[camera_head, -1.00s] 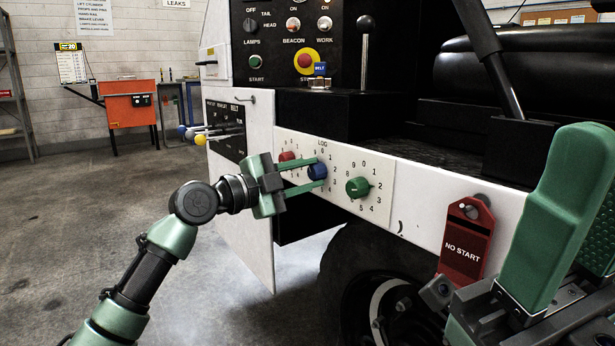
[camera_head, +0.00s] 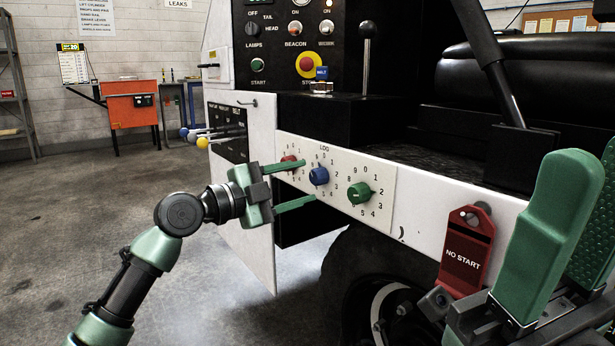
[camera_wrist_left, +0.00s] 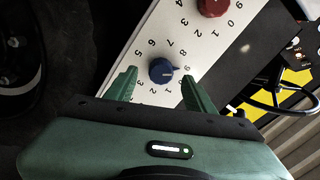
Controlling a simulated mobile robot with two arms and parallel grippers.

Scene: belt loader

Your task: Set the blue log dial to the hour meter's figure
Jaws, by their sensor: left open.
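The blue log dial (camera_head: 319,176) sits in the middle of the white LOG plate (camera_head: 384,180), between a red dial (camera_head: 289,161) and a green dial (camera_head: 359,193). My left gripper (camera_head: 300,184) is open, its fingertips just short of the blue dial, one above and one below its level, not touching it. In the left wrist view the blue dial (camera_wrist_left: 161,71) lies between and beyond the open fingers; its pale pointer mark faces right, but I cannot tell its figure surely. My right gripper (camera_head: 585,205) is at the right edge, fingers apart and empty. I see no hour meter.
A red NO START tag (camera_head: 467,250) hangs on the white side rail. Above is a black panel with lamp switches and a red stop button (camera_head: 305,63). Levers with coloured knobs (camera_head: 201,142) jut out at the left. The floor at the left is clear.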

